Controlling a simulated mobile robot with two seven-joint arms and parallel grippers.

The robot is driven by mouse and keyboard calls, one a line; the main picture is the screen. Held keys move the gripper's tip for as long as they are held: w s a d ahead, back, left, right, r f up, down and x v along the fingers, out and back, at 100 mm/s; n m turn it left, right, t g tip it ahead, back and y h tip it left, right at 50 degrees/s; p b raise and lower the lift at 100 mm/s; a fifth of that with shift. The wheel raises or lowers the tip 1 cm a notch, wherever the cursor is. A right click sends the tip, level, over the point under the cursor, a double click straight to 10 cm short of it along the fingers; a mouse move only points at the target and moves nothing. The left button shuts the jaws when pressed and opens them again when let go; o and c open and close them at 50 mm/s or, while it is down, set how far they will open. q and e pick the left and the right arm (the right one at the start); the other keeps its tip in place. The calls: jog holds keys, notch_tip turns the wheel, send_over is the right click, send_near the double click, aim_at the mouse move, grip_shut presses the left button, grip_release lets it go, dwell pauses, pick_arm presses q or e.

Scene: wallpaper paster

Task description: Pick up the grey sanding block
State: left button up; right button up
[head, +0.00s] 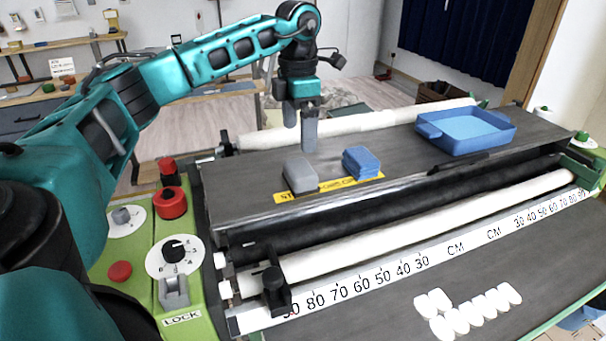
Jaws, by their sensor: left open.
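The grey sanding block (300,175) lies on the dark top of the pasting machine (410,158), at its left part, partly over a yellow label strip. My left gripper (304,135) points down just behind and above the block, at the block's right side in the picture. It is open, and nothing shows between its fingers. The fingers overlap from this angle, so the gap is hard to see. My right gripper is not in view.
A blue sponge (361,162) lies close to the right of the grey block. A blue tray (466,130) stands further right on the machine top. White paper rolls (420,228) run along the front and back. Knobs and a red button (170,203) are at the left.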

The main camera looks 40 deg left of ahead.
aim_at(300, 167)
pick_arm(q)
notch_tip(300, 167, down, 9)
jog(key=shift+d+r, duration=0.1)
jog(key=shift+d, duration=0.05)
dwell(0.4)
jog(key=shift+c, duration=0.4)
jog(key=c, duration=0.7)
